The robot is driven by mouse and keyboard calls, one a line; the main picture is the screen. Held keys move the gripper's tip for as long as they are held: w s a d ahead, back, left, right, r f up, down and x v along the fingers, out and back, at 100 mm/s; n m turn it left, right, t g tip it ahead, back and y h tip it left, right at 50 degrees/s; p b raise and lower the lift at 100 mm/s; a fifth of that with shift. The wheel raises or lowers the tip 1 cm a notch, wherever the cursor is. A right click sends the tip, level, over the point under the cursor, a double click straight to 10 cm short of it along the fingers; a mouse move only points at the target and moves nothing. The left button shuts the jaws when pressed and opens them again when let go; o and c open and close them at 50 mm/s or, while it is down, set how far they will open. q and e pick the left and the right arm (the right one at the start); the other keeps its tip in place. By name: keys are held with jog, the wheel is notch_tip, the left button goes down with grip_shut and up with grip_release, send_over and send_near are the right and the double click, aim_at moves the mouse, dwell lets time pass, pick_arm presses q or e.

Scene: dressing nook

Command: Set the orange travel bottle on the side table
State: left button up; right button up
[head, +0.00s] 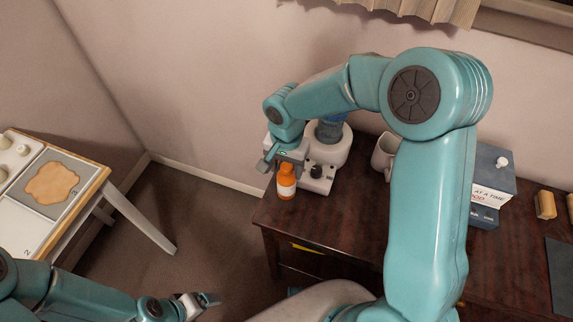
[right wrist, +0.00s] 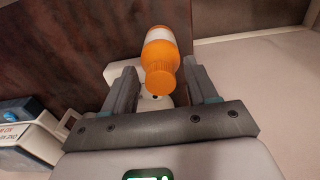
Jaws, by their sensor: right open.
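The orange travel bottle (head: 286,183), with a white label, stands upright near the left front corner of the dark wooden desk (head: 330,225). My right gripper (head: 272,158) is open just behind and above it. In the right wrist view the bottle (right wrist: 160,60) shows between and beyond the open fingers of my right gripper (right wrist: 160,88); I cannot tell whether they touch it. A light table with a wooden edge (head: 92,196) stands at the left, probably the side table. My left gripper (head: 202,302) is low over the floor, small and partly seen, with nothing visible in it.
A white machine-like object (head: 320,172) stands close beside the bottle. A white mug (head: 385,152) and a grey box (head: 490,172) stand farther right. The light table bears a grey panel (head: 58,172) with a tan patch, and white knobs. Open floor (head: 170,195) separates table and desk.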

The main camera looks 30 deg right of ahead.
jog(key=shift+r, duration=0.25)
jog(key=shift+w+r, duration=0.1)
jog(key=shift+r, duration=0.3)
notch_tip(320, 180, up, 11)
